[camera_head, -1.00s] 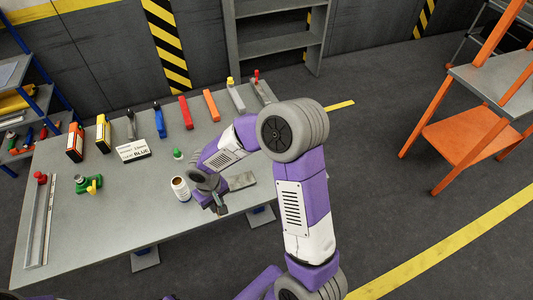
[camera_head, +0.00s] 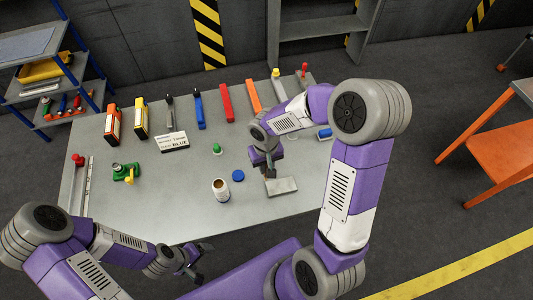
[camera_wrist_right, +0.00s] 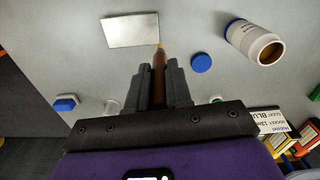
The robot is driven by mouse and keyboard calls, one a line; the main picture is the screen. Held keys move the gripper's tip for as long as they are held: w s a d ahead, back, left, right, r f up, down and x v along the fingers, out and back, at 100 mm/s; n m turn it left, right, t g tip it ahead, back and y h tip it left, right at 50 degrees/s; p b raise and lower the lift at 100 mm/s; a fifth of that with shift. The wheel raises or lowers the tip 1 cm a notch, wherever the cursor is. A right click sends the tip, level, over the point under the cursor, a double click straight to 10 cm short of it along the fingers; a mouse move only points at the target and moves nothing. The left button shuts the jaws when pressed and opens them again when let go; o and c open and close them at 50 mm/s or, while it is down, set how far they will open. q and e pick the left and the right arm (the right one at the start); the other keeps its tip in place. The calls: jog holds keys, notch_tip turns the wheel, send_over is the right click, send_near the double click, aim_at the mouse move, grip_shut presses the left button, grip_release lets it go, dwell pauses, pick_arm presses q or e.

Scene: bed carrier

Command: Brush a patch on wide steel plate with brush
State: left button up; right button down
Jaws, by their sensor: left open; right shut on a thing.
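The wide steel plate (camera_head: 281,187) lies flat on the table, and in the right wrist view (camera_wrist_right: 130,30) it is a bright blank rectangle. My right gripper (camera_head: 269,170) is shut on the brush (camera_wrist_right: 159,62), whose brown handle stands between the fingers. The brush's tip points toward the plate's near right corner in the right wrist view; whether it touches cannot be told. An open white jar (camera_head: 221,189) stands left of the plate, with a blue lid (camera_head: 238,175) between them. My left gripper (camera_head: 190,266) is open and empty in front of the table's near edge.
Several coloured tools and boxes line the table's (camera_head: 185,220) far side, with a label card (camera_head: 173,142) before them. A green clamp-like tool (camera_head: 126,172) is at left. A blue block (camera_head: 324,133) lies near the right edge. The near left table area is clear.

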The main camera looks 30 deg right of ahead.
pick_arm(q)
jog(key=f+b, duration=0.1)
jog(key=b, duration=0.1)
jog(key=f+b, duration=0.1)
jog(key=f, duration=0.1)
jog(key=f+b, duration=0.2)
jog(key=shift+s+b, duration=0.3)
jog(key=shift+s, duration=0.05)
pick_arm(e)
jog(key=f, duration=0.1)
jog(key=s+f, duration=0.1)
jog(key=f, duration=0.1)
jog(key=d+f, duration=0.1)
jog(key=shift+s+f, duration=0.25)
jog(key=shift+f, duration=0.05)
pick_arm(q)
jog(key=shift+f+b, duration=0.75)
jog(key=shift+b, duration=0.05)
pick_arm(e)
jog(key=shift+f, duration=0.65)
dwell(0.3)
pick_arm(q)
jog(key=shift+f, duration=0.2)
dwell(1.0)
dwell(0.3)
